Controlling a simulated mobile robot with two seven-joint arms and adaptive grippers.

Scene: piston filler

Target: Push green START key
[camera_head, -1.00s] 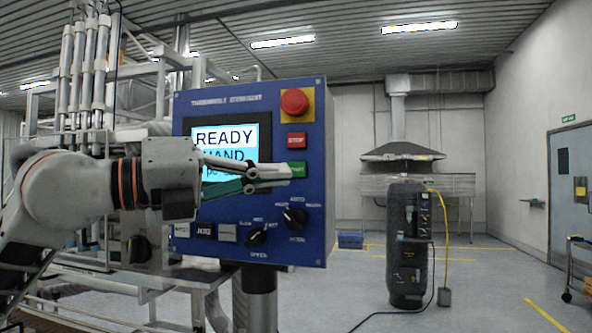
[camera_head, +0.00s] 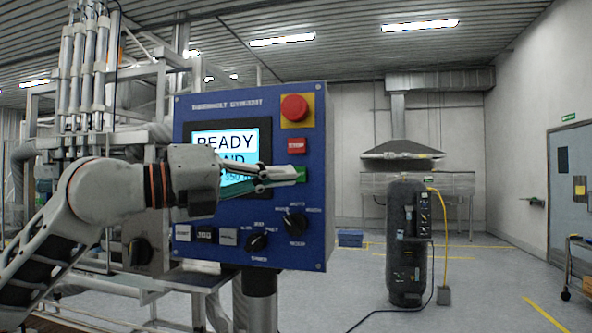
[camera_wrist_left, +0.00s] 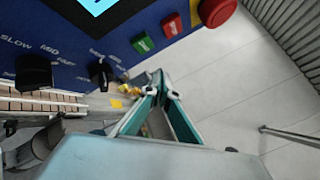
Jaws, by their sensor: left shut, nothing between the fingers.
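The green START key (camera_head: 300,189) is on the right side of the blue control panel (camera_head: 314,225), below the red STOP key (camera_head: 296,146). My left gripper (camera_head: 300,174) is shut and empty, and its fingertips cover part of the green key in the head view. The green key (camera_wrist_left: 143,43) also shows in the left wrist view, with the shut fingertips (camera_wrist_left: 158,82) apart from it in the picture. I cannot tell whether the fingertips touch the panel. The right gripper is not in view.
A red mushroom button (camera_head: 294,108) on a yellow plate sits above the STOP key. Dark selector knobs (camera_head: 295,224) are below the green key. The screen (camera_head: 224,140) reads READY, partly hidden by my left gripper.

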